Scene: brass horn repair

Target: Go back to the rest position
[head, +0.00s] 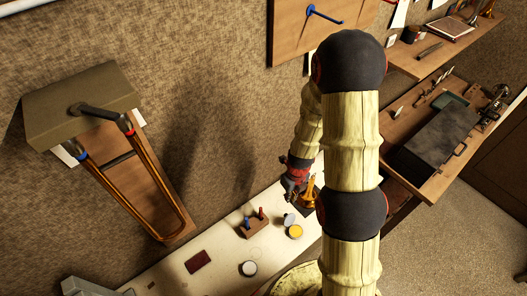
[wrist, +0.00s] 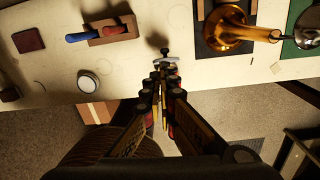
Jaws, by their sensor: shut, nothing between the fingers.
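My gripper (wrist: 162,75) is shut and empty. In the wrist view its fingertips meet near the front edge of the pale workbench (wrist: 140,60), with the floor below. In the head view my gripper (head: 289,186) hangs over the bench, left of a brass part (head: 309,190). My arm rises through the middle of the head view and hides part of the bench behind it.
A brass slide (head: 170,190) hangs at left. A dark box (head: 435,138) stands at right.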

